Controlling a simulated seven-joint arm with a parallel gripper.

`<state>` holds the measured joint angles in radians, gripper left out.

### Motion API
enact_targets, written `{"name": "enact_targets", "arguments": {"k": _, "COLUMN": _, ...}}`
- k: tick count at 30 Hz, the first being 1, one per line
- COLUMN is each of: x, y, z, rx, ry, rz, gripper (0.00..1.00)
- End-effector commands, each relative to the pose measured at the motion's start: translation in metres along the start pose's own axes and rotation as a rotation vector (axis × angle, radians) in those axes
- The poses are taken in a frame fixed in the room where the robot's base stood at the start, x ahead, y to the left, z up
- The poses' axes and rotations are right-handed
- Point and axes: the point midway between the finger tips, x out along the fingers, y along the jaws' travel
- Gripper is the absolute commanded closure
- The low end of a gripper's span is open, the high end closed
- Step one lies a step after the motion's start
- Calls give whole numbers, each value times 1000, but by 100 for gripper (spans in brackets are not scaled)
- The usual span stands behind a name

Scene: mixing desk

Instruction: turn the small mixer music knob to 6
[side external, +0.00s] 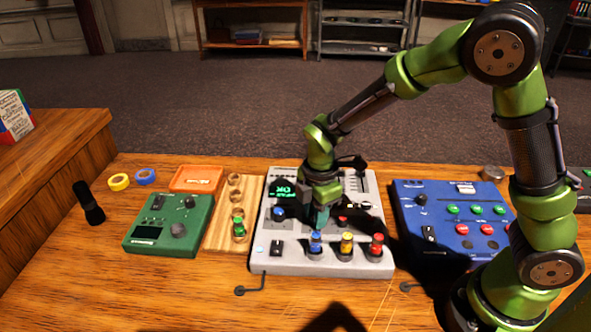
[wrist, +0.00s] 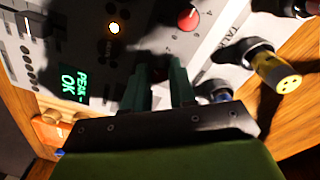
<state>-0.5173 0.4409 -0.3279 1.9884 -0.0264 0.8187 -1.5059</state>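The grey mixer (side external: 285,257) lies in the middle of the desk, with a green display reading "PEAK OK" in the wrist view (wrist: 70,82). My gripper (side external: 319,218) points down over the middle of its panel. A red knob (wrist: 188,19) with scale numbers sits beyond the fingertips. No music label is readable, and the knob settings are too small or hidden to read.
A green box (side external: 160,240) is to the left and a blue box (side external: 450,253) to the right. A black microphone (side external: 88,203) lies far left.

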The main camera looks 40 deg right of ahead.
Motion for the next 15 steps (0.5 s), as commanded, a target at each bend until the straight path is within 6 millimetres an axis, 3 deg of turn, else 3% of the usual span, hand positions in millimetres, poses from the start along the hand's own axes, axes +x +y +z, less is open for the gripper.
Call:
{"name": "enact_targets", "arguments": {"k": 1, "x": 0, "y": 0, "z": 0, "rx": 0, "ry": 0, "rz": 0, "gripper": 83}}
{"name": "enact_targets", "arguments": {"k": 5, "x": 0, "y": 0, "z": 0, "rx": 0, "ry": 0, "rz": 0, "gripper": 100}}
{"name": "enact_targets", "arguments": {"k": 15, "x": -1, "y": 0, "z": 0, "rx": 38, "ry": -1, "rz": 1, "gripper": 100}}
